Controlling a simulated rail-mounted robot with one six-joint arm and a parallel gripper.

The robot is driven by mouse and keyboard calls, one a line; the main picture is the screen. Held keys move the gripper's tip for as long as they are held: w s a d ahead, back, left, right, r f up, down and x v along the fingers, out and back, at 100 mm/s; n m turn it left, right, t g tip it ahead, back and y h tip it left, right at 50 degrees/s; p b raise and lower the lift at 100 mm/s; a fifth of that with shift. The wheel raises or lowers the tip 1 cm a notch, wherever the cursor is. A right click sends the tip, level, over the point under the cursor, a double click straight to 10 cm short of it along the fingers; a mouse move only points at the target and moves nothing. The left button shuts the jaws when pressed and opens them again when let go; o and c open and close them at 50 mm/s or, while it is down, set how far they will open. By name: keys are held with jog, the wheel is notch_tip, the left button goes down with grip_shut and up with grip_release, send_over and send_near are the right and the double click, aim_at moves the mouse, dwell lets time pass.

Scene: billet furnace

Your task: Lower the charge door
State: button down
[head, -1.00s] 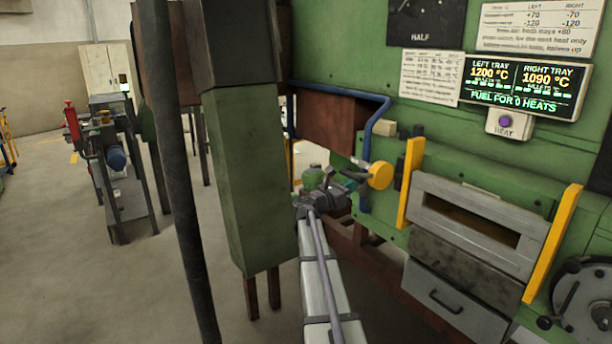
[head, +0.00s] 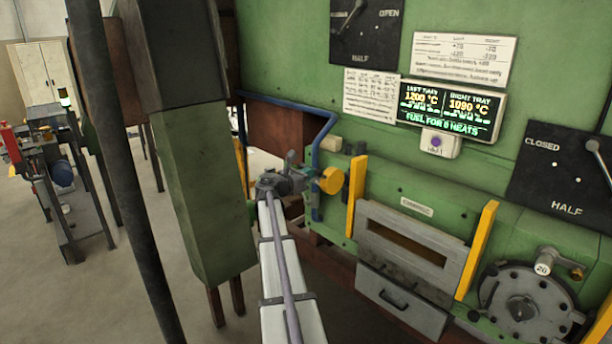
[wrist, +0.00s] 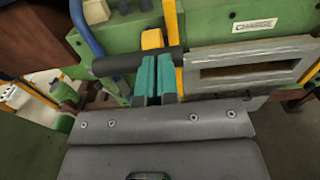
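The grey charge door front (head: 412,224), a pale frame around a dark slot, sits between two upright yellow rails. In the wrist view its frame (wrist: 290,62) is at the upper right, under a "CHARGE" label. A yellow round knob (head: 331,180) is left of the rails; a yellow part (wrist: 152,40) shows just past my fingers. My gripper (wrist: 157,75) has two teal fingers close together, with their tips at a dark horizontal bar (wrist: 110,66). Whether they clasp the bar is unclear. In the head view my gripper (head: 285,180) is left of the knob, its fingers hard to make out.
A drawer with a handle (head: 400,300) is below the door. A round hatch (head: 525,308) is to its right. A blue pipe (head: 318,140) bends down near my gripper. Dials (head: 366,30) and a temperature display (head: 450,110) are above.

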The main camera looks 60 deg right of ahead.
jog(key=shift+s+d, duration=0.1)
jog(key=v, duration=1.3)
jog(key=shift+f, duration=0.1)
